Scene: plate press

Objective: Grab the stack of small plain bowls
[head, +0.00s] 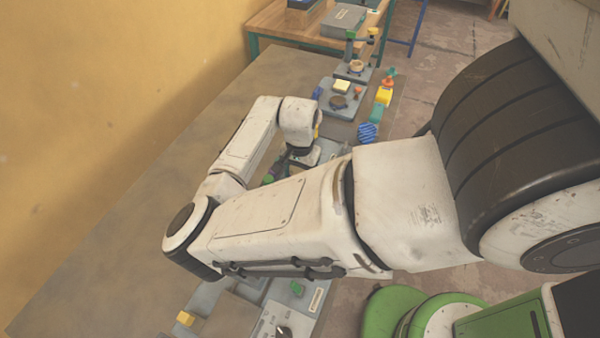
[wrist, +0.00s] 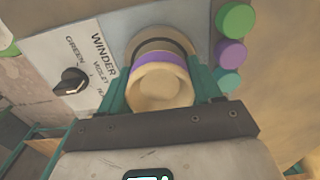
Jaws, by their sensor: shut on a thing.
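The nearest piece is plain beige. Behind it show a purple band, then tan and dark bands. I cannot tell how many pieces there are. The fingers are shut on the stack, one on each side. In the head view my arm hides the stack and most of the gripper.
Beside the stack in the wrist view are a panel marked WINDER with a black knob (wrist: 70,81) and green, purple and teal round pieces (wrist: 231,53). The table's left side is bare.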

